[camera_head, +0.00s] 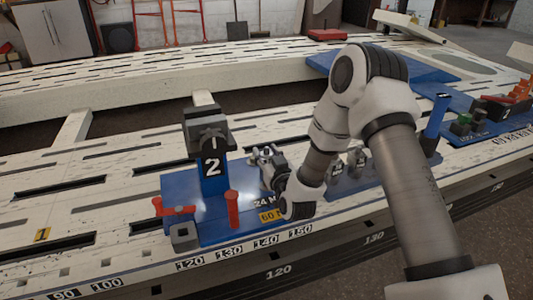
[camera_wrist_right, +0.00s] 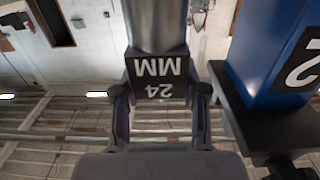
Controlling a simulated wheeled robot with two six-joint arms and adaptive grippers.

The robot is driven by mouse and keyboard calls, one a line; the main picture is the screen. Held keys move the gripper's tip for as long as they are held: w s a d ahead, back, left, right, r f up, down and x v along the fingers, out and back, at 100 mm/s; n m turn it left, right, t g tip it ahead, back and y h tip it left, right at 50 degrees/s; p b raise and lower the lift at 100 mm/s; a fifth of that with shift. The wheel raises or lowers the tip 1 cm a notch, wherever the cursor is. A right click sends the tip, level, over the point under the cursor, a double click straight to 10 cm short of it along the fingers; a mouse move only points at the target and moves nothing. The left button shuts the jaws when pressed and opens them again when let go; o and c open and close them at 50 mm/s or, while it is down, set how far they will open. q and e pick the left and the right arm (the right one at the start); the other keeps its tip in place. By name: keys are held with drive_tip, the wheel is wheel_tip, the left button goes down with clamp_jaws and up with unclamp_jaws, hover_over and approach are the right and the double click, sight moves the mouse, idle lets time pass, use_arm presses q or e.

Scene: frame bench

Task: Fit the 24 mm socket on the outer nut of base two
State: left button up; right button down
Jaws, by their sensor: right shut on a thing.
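Base two is a blue plate (camera_head: 205,222) with a blue post (camera_head: 213,180) marked 2 and a dark clamp head (camera_head: 208,128) on top. The 24 mm socket (camera_wrist_right: 160,80), with a dark block labelled 24 MM and a grey metal cylinder, sits between the fingers of my right gripper (camera_wrist_right: 158,95). In the head view my right gripper (camera_head: 268,165) is shut, just right of the post and above the plate; the socket is hard to make out there. The blue post shows close beside the socket in the wrist view (camera_wrist_right: 268,55). The outer nut cannot be made out. My left gripper is not in view.
Red clamp handles (camera_head: 232,208) and a grey square block (camera_head: 185,236) stand on the plate's front. Another blue base (camera_head: 370,180) with metal parts lies right, behind my arm. Further right is a blue area with green and red items (camera_head: 490,115). Slotted bench is clear at left.

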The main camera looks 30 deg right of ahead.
drive_tip(key=shift+f+b, duration=0.45)
drive_tip(key=shift+f, duration=0.15)
drive_tip(key=c, duration=0.5)
unclamp_jaws()
drive_tip(key=shift+c, duration=0.2)
drive_tip(key=shift+r, duration=0.1)
wheel_tip(320, 180, up, 10)
